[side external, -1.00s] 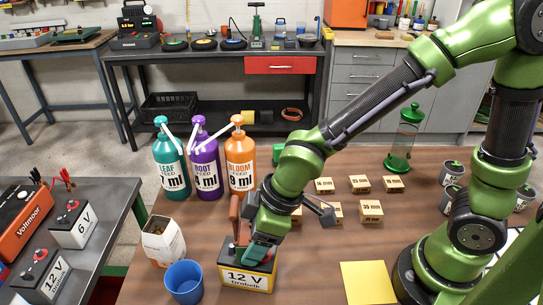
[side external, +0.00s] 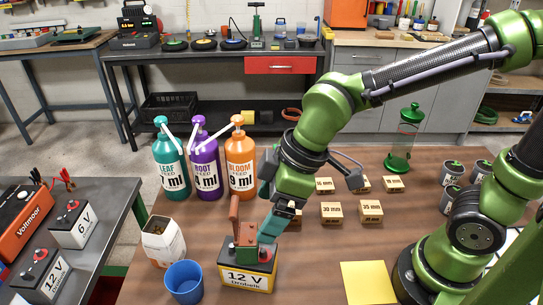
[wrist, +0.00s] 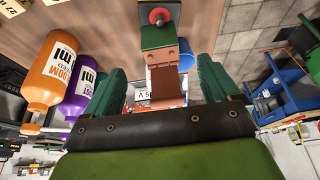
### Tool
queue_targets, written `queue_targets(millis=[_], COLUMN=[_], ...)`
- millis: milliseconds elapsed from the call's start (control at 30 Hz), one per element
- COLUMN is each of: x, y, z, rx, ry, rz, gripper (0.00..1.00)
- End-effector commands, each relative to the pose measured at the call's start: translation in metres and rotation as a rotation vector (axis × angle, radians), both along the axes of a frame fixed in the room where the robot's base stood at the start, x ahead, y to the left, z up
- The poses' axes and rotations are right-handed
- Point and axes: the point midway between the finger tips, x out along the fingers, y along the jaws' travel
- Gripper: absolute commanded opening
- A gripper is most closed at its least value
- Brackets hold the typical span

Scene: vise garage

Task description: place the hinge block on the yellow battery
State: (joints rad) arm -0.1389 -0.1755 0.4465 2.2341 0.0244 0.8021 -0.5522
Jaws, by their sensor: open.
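The yellow battery (side external: 246,283), labelled 12 V, stands on the brown table at front centre, with a dark top and a red terminal. The hinge block (side external: 246,237), with an upright red-brown leaf and a green part below, rests on top of the battery. In the wrist view, the hinge block (wrist: 168,88) appears beyond and between my spread fingers. My gripper (side external: 268,210) is open and empty, above and to the right of the block. Its fingers also show in the wrist view (wrist: 162,85). The exact contact under the block is partly hidden.
A blue cup (side external: 184,282) and an open carton (side external: 163,242) stand left of the battery. Several pump bottles (side external: 205,168) stand behind. Small wooden blocks (side external: 331,212) lie to the right, and a yellow sheet (side external: 368,283) lies at front right.

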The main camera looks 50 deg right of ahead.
Motion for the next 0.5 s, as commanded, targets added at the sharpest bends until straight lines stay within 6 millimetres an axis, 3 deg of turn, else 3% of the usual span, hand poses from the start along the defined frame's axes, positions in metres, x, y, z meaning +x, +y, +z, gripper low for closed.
queue_targets(millis=[100, 333, 433, 500], x=[-0.006, -0.011, -0.008, -0.009], y=[-0.006, -0.018, -0.051, -0.085], z=[0.021, 0.041, 0.049, 0.054], rx=[0.002, 0.007, 0.048, 0.11], ry=[-0.003, -0.005, -0.023, -0.039], rz=[0.0, -0.037, -0.221, -0.424], gripper=[0.89, 0.89, 0.89, 0.89])
